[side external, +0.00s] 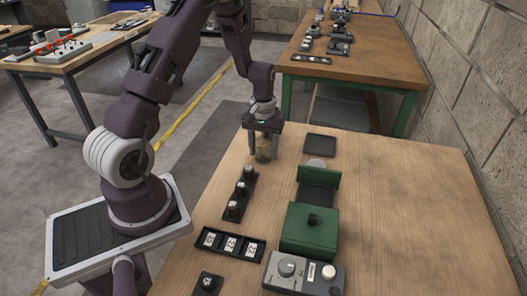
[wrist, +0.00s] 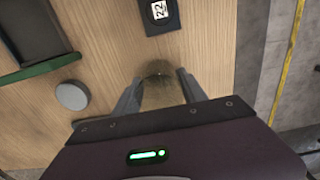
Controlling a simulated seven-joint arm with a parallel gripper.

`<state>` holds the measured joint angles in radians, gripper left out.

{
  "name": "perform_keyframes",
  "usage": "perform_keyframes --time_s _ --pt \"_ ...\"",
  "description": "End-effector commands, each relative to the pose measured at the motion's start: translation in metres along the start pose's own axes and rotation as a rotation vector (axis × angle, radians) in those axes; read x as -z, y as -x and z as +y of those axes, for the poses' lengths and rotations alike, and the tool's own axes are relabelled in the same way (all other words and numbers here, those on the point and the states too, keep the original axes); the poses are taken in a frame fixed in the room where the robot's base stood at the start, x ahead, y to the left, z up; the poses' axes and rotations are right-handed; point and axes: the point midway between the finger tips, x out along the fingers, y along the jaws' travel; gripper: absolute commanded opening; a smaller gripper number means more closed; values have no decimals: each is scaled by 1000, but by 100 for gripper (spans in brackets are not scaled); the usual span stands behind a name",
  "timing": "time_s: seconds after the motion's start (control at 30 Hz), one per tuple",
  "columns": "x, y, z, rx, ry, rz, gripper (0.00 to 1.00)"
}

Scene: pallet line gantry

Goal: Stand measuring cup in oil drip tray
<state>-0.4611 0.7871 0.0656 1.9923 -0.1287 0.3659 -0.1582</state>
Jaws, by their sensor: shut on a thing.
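The measuring cup (side external: 264,154) is a small see-through, brownish vessel. My gripper (side external: 265,156) points down and is shut on it near the far left edge of the wooden table. In the wrist view, the cup (wrist: 160,86) shows between the two fingers of my gripper (wrist: 158,88). I cannot tell whether its base touches the table. A flat dark square tray (side external: 320,144), which looks like the oil drip tray, lies empty at the far end of the table, right of my gripper. I do not see this tray in the wrist view.
A grey disc (side external: 316,163) lies between the dark tray and a green-walled dark holder (side external: 318,179). A green box (side external: 309,231), a control box (side external: 303,272), a black rack (side external: 241,195) and number plates (side external: 230,243) stand nearer. The table's right side is clear.

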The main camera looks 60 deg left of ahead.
Motion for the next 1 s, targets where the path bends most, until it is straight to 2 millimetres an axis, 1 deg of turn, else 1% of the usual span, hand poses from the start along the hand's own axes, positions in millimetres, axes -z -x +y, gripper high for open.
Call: perform_keyframes --time_s 0.07,0.2,0.3,0.4,0.47,0.5,0.57,0.6,0.67,0.7,0.77,0.8,0.9,1.0 --pt "2 15 1 -2 0 6 9" --pt "2 52 1 -3 -1 8 9" --pt "1 75 1 -2 -1 6 9" --pt "4 90 2 -1 3 3 9" --pt "12 94 6 -1 14 2 9" --pt "22 96 11 0 26 0 9" --pt "40 97 22 0 48 -2 9" --pt "54 97 31 0 62 -2 9" --pt "72 97 48 0 77 -4 9" --pt "84 98 60 -1 82 -2 9" --pt "97 99 81 -2 81 -1 9" --pt "104 100 96 -2 73 0 9" --pt "111 101 128 -2 44 2 9" --pt "111 102 150 0 16 2 9"
